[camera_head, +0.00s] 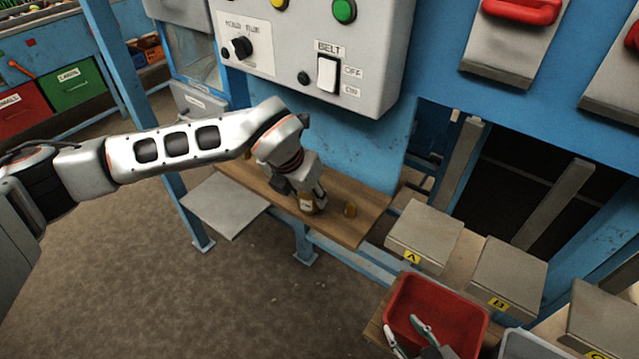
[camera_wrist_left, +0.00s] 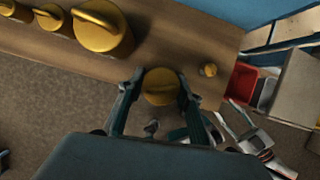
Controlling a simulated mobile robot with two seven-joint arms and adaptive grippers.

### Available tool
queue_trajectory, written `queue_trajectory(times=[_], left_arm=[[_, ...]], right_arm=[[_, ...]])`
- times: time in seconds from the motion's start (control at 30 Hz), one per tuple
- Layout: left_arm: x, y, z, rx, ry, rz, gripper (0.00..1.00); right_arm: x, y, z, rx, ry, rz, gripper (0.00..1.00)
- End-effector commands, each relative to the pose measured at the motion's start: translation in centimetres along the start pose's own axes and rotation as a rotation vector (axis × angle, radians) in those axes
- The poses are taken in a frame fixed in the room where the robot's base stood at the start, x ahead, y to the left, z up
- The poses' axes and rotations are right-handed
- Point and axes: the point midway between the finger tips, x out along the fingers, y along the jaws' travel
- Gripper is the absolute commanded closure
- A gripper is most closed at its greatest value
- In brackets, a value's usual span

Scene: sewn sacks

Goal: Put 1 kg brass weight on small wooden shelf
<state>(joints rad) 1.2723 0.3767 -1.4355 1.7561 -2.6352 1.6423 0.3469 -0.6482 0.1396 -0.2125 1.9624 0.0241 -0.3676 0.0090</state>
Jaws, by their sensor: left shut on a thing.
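A squat brass weight (camera_head: 306,206) is between the fingers of my left gripper (camera_head: 308,194), over the small wooden shelf (camera_head: 362,229) below the control box. In the left wrist view the brass weight (camera_wrist_left: 161,87) has both fingers of the left gripper (camera_wrist_left: 160,92) closed on its sides. I cannot tell whether it touches the shelf, and its marking is too small to read. My right gripper (camera_head: 403,328) is at the bottom of the head view, over the red bin, with its fingers apart and nothing seen between them.
A smaller brass weight (camera_wrist_left: 208,69) stands to the right near the shelf's end. Several larger brass weights, including a big one (camera_wrist_left: 100,27), stand to the left. The red bin (camera_head: 478,337) and a metal plate marked A (camera_head: 424,232) lie right of the shelf.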

Motion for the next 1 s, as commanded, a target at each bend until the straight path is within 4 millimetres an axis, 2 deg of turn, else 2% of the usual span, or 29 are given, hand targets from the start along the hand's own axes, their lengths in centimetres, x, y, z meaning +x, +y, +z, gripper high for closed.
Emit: queue_trajectory(times=[0.07, 0.27, 0.6, 0.73, 1.0], left_arm=[[0.1, -0.1, 0.9, 0.001, -0.006, -0.001, 1.00], [0.4, 0.0, 1.7, 0.000, -0.006, -0.001, 1.00], [1.8, -0.1, 4.9, 0.000, -0.005, -0.002, 1.00], [2.9, -0.1, 4.2, 0.001, -0.003, -0.002, 1.00], [3.1, -0.1, 4.2, 0.002, -0.005, -0.001, 1.00]], right_arm=[[0.0, 0.0, -0.1, 0.000, 0.001, 0.000, 0.60], [-0.1, 0.0, -0.1, 0.000, 0.001, 0.000, 0.60], [-0.2, 0.1, -0.4, 0.000, 0.002, 0.001, 0.60], [-0.3, 0.1, -0.6, 0.000, 0.002, 0.001, 0.60], [-0.3, 0.1, -0.5, 0.000, 0.002, 0.001, 0.60]])
